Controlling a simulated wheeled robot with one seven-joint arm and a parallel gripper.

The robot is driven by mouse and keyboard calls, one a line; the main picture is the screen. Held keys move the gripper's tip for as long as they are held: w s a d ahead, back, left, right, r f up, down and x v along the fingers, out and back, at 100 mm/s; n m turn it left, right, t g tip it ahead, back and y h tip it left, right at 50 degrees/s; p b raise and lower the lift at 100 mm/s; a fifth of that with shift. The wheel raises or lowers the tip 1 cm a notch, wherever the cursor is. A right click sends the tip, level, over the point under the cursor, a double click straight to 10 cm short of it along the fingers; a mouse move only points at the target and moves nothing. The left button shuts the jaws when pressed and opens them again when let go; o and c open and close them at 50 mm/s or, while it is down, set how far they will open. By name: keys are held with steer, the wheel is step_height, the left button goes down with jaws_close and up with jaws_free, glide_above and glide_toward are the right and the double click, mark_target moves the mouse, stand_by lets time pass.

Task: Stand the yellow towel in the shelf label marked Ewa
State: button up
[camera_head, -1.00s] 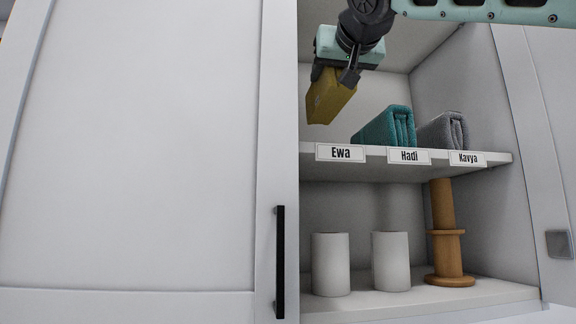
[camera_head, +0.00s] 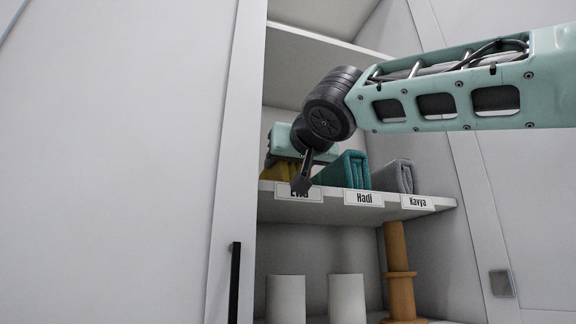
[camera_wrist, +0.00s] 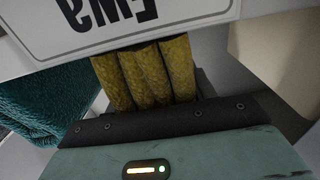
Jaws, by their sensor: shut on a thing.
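The folded yellow towel (camera_head: 283,171) is on the shelf (camera_head: 330,211) behind the label marked Ewa (camera_head: 299,191). My gripper (camera_head: 302,184) is at the shelf front and partly covers that label. My gripper is shut on the towel, and its jaws are mostly hidden in the head view. In the wrist view the towel (camera_wrist: 145,75) shows several upright folds between the Ewa label (camera_wrist: 115,15) and the dark edge of my gripper. Whether the towel's bottom touches the shelf is hidden.
A teal towel (camera_head: 347,172) stands just right behind the Hadi label (camera_head: 364,198), close to my gripper. A grey towel (camera_head: 398,176) stands behind the Kavya label (camera_head: 417,203). Two white rolls (camera_head: 287,300) and a wooden spool (camera_head: 399,285) stand below. A closed white door (camera_head: 110,150) is at left.

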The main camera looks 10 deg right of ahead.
steer(key=o, duration=1.2)
steer(key=shift+s+d+b, duration=0.4)
steer(key=shift+s+b, duration=0.5)
steer(key=shift+s, duration=1.1)
steer(key=shift+s+d+b, duration=0.4)
steer(key=shift+s+b, duration=0.55)
steer(key=shift+s, duration=1)
steer(key=shift+s+d+b, duration=0.4)
steer(key=shift+s+b, duration=0.5)
steer(key=shift+s, duration=1.1)
